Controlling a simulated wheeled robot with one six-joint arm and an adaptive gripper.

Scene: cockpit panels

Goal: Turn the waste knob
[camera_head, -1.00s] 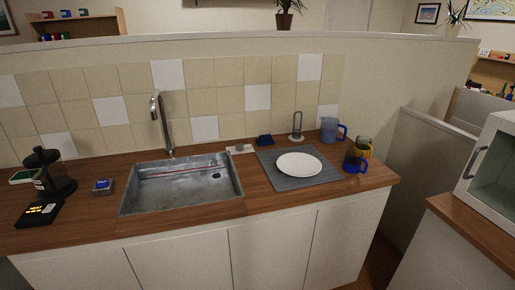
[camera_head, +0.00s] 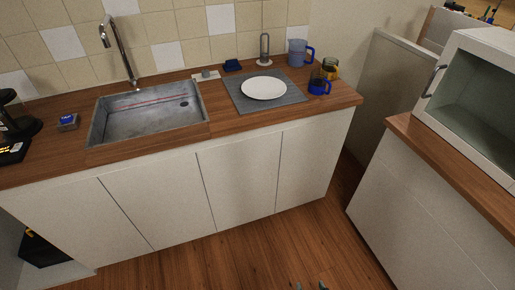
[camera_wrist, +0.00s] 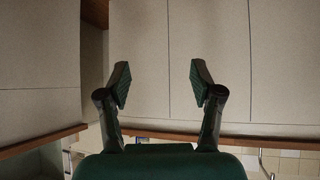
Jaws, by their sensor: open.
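A small grey round knob (camera_head: 206,73) stands on a pale base plate on the counter, just behind the right rear corner of the sink. No label is readable on it. The metal sink (camera_head: 110,131) is set into the wooden counter, with its tall curved tap (camera_head: 123,60) behind it. My gripper (camera_wrist: 160,80) is open and empty in the wrist view, its two dark fingers apart in front of white cabinet fronts. The knob does not show clearly in the wrist view. Small dark tips at the bottom edge of the head view may be my gripper, well short of the counter.
A white plate (camera_head: 264,88) lies on a grey mat (camera_head: 289,98) right of the knob. A paper-roll stand (camera_head: 264,50), a blue jug (camera_head: 298,53) and mugs (camera_head: 319,84) stand nearby. A white cabinet (camera_head: 440,190) stands at right. The wooden floor (camera_head: 235,250) ahead is clear.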

